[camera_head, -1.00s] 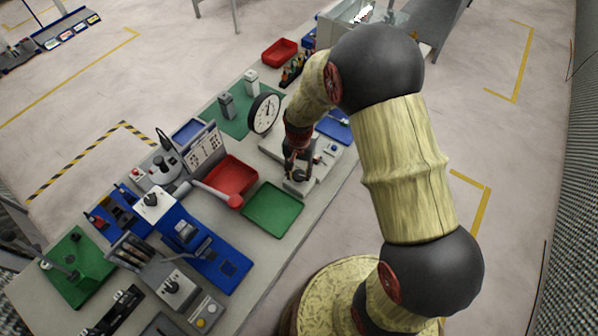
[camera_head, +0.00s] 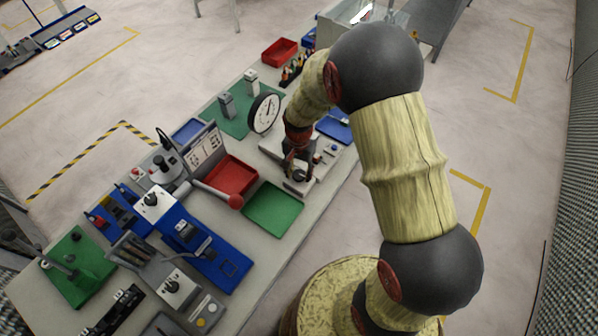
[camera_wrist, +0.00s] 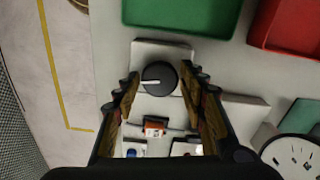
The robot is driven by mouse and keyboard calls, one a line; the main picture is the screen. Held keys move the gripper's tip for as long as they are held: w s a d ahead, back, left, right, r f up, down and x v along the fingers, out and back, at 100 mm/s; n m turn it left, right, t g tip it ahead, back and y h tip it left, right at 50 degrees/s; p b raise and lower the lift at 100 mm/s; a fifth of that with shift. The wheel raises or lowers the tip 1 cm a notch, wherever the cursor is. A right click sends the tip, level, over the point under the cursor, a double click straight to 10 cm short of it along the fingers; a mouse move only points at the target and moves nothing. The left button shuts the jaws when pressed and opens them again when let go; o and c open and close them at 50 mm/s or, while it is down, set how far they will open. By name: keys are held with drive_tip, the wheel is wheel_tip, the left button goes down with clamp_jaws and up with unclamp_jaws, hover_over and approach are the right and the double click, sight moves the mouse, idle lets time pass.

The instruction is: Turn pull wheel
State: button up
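A round black knob (camera_wrist: 159,78) with a white pointer line sits on a light grey block; it looks like the pull wheel. In the wrist view the pointer is directed left. My gripper (camera_wrist: 161,84) is open, with one finger on each side of the knob and a small gap showing on both sides. In the head view my gripper (camera_head: 297,170) is low over the grey fixture (camera_head: 325,168) at the table's right edge. The knob is mostly hidden by the gripper there, and its height relative to the fingertips is hard to tell.
A green tray (camera_head: 274,208) and a red tray (camera_head: 232,176) lie close by. A round dial gauge (camera_head: 264,112) stands behind the fixture. An orange-and-black part (camera_wrist: 155,126) is on the fixture between the fingers. A blue tray (camera_head: 335,127) is beyond.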

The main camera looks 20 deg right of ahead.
sight(299, 174)
drive_tip(key=shift+o, duration=1.2)
wheel_tip(299, 174, up, 12)
